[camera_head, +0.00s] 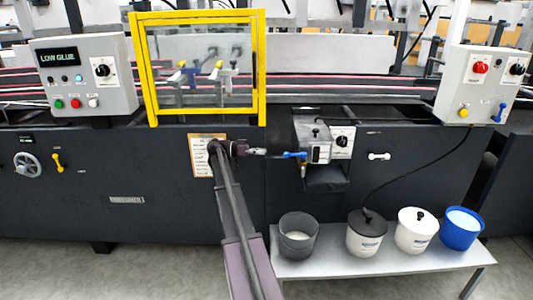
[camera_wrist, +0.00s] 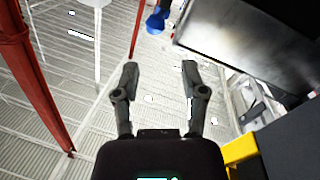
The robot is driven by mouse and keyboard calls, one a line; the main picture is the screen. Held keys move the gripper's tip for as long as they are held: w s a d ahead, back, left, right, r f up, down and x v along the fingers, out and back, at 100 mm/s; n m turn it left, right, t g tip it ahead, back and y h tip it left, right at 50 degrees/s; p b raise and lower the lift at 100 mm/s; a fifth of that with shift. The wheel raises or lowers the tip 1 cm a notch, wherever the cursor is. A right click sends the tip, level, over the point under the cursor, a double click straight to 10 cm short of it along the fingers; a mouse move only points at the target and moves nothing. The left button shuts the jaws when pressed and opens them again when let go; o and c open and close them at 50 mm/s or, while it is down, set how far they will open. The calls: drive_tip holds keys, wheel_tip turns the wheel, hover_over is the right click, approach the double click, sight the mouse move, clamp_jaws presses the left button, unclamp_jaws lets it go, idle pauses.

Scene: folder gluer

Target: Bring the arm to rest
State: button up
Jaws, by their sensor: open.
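My arm reaches up from the bottom of the head view to the front of the dark machine (camera_head: 130,180). My gripper (camera_head: 262,151) is in front of the machine's panel, to the left of a blue-handled lever (camera_head: 294,155) on a grey unit. In the wrist view my gripper (camera_wrist: 160,75) has its two fingers spread apart with nothing between them. A blue round-ended part (camera_wrist: 157,20) shows beyond the fingers. Whether the gripper touches anything is not clear, but a gap seems to lie before the lever.
A yellow-framed guard (camera_head: 152,70) stands above the gripper. Control boxes are at left (camera_head: 85,75) and right (camera_head: 483,85). A low bench (camera_head: 380,268) holds a dark grey pot (camera_head: 298,238), two lidded pots and a blue bucket (camera_head: 461,230). The floor at left is clear.

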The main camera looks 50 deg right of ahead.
idle(0.7)
drive_tip(key=a+f+n+t+y, duration=0.1)
drive_tip(key=a+f+n+t, duration=0.35)
drive_tip(key=a, duration=0.65)
drive_tip(key=a+f+n+t+y, duration=0.1)
drive_tip(key=a+f+n+t, duration=0.2)
drive_tip(key=a+f+n, duration=0.5)
drive_tip(key=a+f+n+t, duration=0.2)
drive_tip(key=a+n+t, duration=0.15)
drive_tip(key=a, duration=0.95)
drive_tip(key=s+a+f+n+t+y, duration=0.1)
drive_tip(key=s+a+n+y, duration=0.15)
drive_tip(key=a, duration=0.65)
drive_tip(key=s+a+f+n+t+y, duration=0.2)
drive_tip(key=s+a+n, duration=0.15)
drive_tip(key=a, duration=0.55)
drive_tip(key=s+a+f+n+t+y, duration=0.1)
drive_tip(key=s+a+n+y, duration=0.15)
drive_tip(key=a, duration=0.55)
wheel_tip(320, 180, up, 28)
drive_tip(key=w+p, duration=0.1)
drive_tip(key=p, duration=2.7)
drive_tip(key=shift+n, duration=0.45)
